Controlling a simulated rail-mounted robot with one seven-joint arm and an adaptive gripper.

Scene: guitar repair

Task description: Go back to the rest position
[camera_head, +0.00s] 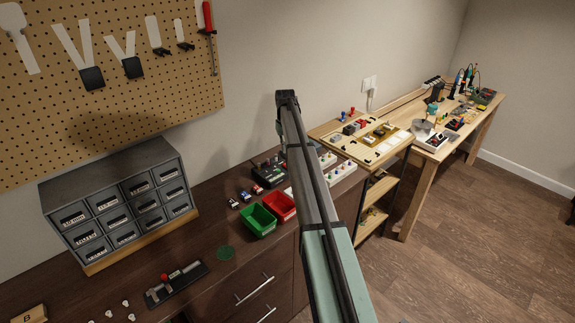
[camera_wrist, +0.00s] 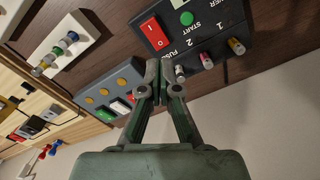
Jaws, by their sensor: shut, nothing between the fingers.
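My gripper (camera_wrist: 158,72) shows in the wrist view with its two fingertips together and nothing between them. It is in front of a black box (camera_wrist: 208,35) with a red rocker switch (camera_wrist: 152,31), a green START button (camera_wrist: 187,18) and several small knobs or plugs. I cannot tell whether the fingertips touch the box. In the head view my arm reaches up through the middle, and I cannot make out the fingers there. A dark box (camera_head: 268,172) is partly behind the arm.
A grey box (camera_wrist: 97,99) with yellow knobs is beside the fingers. In the head view, green (camera_head: 258,221) and red (camera_head: 280,206) bins, a drawer cabinet (camera_head: 120,200) and a fixture with a red knob (camera_head: 176,283) stand on the dark bench. A wooden workbench (camera_head: 478,122) is at right.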

